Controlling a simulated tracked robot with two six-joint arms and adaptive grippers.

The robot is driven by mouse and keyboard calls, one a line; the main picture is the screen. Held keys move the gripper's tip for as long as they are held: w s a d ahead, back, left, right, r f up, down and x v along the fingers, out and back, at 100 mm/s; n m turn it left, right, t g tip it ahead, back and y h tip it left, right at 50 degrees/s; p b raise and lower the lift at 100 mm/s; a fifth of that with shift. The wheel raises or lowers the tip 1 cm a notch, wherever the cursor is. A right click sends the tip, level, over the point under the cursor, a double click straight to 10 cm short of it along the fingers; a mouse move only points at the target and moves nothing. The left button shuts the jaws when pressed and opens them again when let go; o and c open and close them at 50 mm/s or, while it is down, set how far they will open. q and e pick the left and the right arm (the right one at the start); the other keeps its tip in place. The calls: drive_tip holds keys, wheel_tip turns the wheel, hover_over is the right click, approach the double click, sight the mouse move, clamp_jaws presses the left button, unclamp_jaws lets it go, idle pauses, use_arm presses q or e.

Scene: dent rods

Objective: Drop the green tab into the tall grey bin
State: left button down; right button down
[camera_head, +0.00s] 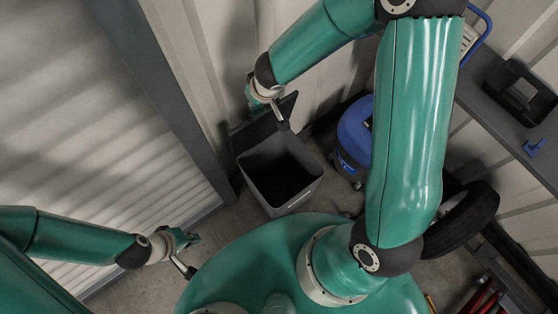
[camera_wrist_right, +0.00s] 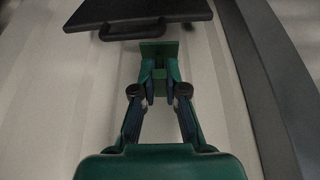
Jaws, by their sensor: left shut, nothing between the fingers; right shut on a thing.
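The tall grey bin (camera_head: 296,200) stands on the floor in the head view, its dark mouth facing up. Its lid (camera_head: 262,127) is raised at the back; the lid and its handle (camera_wrist_right: 132,30) also show at the top of the right wrist view. My right gripper (camera_wrist_right: 160,90) is shut on the green tab (camera_wrist_right: 158,49), which sticks out past the fingertips. In the head view the right gripper (camera_head: 262,96) is above and behind the lid, not over the mouth; the tab is hard to make out there. My left gripper (camera_head: 188,252) is shut and empty, left of the bin.
A blue vacuum-like machine (camera_head: 354,135) stands right of the bin. A black tyre (camera_head: 470,220) lies further right, below a dark shelf (camera_head: 500,95) holding a black case (camera_head: 520,92) and a small blue piece (camera_head: 533,147). Ribbed pale walls and a grey post (camera_head: 150,85) bound the left.

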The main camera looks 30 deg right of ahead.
drive_tip(key=s+d+f+n+b, duration=0.1)
drive_tip(key=d+f+b, duration=0.1)
drive_tip(key=f+b, duration=0.8)
drive_tip(key=s+d+f+n+y+b, duration=0.1)
drive_tip(key=s+d+f+b, duration=0.1)
drive_tip(key=f+b, duration=0.9)
drive_tip(key=s+d+f+n+b, duration=0.1)
drive_tip(key=s+d+f+b, duration=0.1)
drive_tip(key=f+b, duration=0.9)
wheel_tip(320, 180, down, 3)
drive_tip(key=shift+s+d+r+n, duration=0.2)
drive_tip(key=shift+d+n, duration=0.1)
drive_tip(key=shift+d, duration=0.2)
drive_tip(key=c, duration=1.1)
unclamp_jaws()
drive_tip(key=shift+c, duration=0.2)
drive_tip(key=v, duration=1.1)
drive_tip(key=shift+d+r, duration=0.2)
drive_tip(key=shift+r, duration=0.2)
